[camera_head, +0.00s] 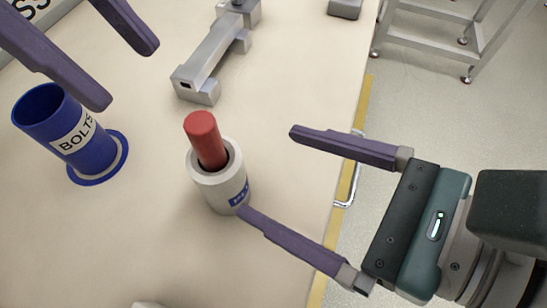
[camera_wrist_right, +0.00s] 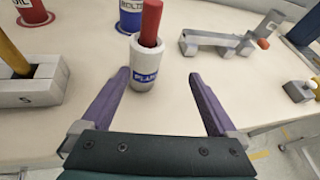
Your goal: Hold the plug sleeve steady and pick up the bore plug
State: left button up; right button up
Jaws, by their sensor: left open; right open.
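The plug sleeve (camera_head: 216,192) is a pale grey cylinder with a blue label, upright on the table; it also shows in the right wrist view (camera_wrist_right: 144,78). The red bore plug (camera_head: 205,138) stands in its bore with the upper part sticking out, also visible in the right wrist view (camera_wrist_right: 151,24). Its lower end is hidden. My right gripper (camera_head: 269,172) is open and empty right of the sleeve; one fingertip overlaps the sleeve's lower edge in the head view, contact unclear. My left gripper (camera_head: 128,77) is open and empty at upper left, away from the plug.
A blue BOLTS cup (camera_head: 48,112) stands left of the sleeve. A grey metal fixture (camera_head: 208,60) lies behind it. In the right wrist view, a grey block (camera_wrist_right: 35,84) holding a yellow rod is at left, near a red OIL container (camera_wrist_right: 32,12). The table's yellow-striped edge is at right.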

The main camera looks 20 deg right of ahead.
aim_at(203, 167)
jog(key=shift+s+a+f+m, duration=0.15)
jog(key=shift+s+a+m, duration=0.4)
jog(key=shift+a, duration=0.4)
jog(key=x, duration=0.9)
jog(key=shift+w+a+f, duration=0.2)
jog(key=shift+a, duration=0.1)
jog(key=shift+c, duration=0.3)
jog(key=c, duration=1.4)
